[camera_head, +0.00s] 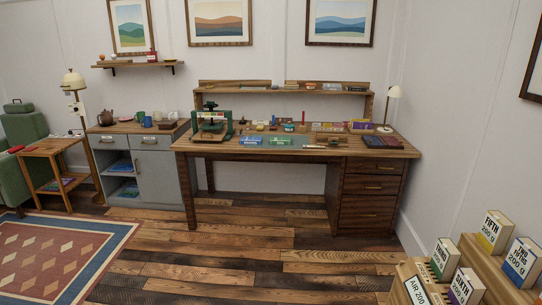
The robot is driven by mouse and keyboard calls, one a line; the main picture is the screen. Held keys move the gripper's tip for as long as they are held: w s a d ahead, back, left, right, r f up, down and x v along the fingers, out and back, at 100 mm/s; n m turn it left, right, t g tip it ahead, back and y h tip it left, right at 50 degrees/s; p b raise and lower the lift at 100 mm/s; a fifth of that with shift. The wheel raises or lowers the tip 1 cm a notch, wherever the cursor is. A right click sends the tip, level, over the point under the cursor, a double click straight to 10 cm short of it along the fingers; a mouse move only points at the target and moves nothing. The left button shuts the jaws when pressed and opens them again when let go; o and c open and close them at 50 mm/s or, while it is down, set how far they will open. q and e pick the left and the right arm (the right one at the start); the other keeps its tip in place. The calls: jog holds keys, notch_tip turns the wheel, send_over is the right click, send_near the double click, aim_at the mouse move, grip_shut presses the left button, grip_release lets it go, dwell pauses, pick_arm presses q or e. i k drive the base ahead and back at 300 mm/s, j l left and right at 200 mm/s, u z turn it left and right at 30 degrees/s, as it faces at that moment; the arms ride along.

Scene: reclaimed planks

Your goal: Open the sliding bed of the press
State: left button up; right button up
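The press (211,122) is a small dark green frame with a black upright part. It stands on the left end of the wooden desk (300,152), far across the room. A light brown wooden piece (209,137) shows low at its front, which may be the sliding bed. The press is too small here to tell how far out the bed is. Neither of my grippers shows in this view.
Blue and green packs (251,141) lie on the desk beside the press. A grey cabinet (160,175) stands left of the desk. The plank floor (240,240) before the desk is clear. Boxes on a wooden stand (400,290) fill the lower right.

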aim_at(211, 131)
jog(key=i, duration=1.7)
jog(key=i+u, duration=0.2)
jog(key=i, duration=0.4)
jog(key=i+l+u, duration=0.2)
jog(key=i, duration=0.35)
jog(key=i+l+u, duration=0.15)
jog(key=i, duration=0.45)
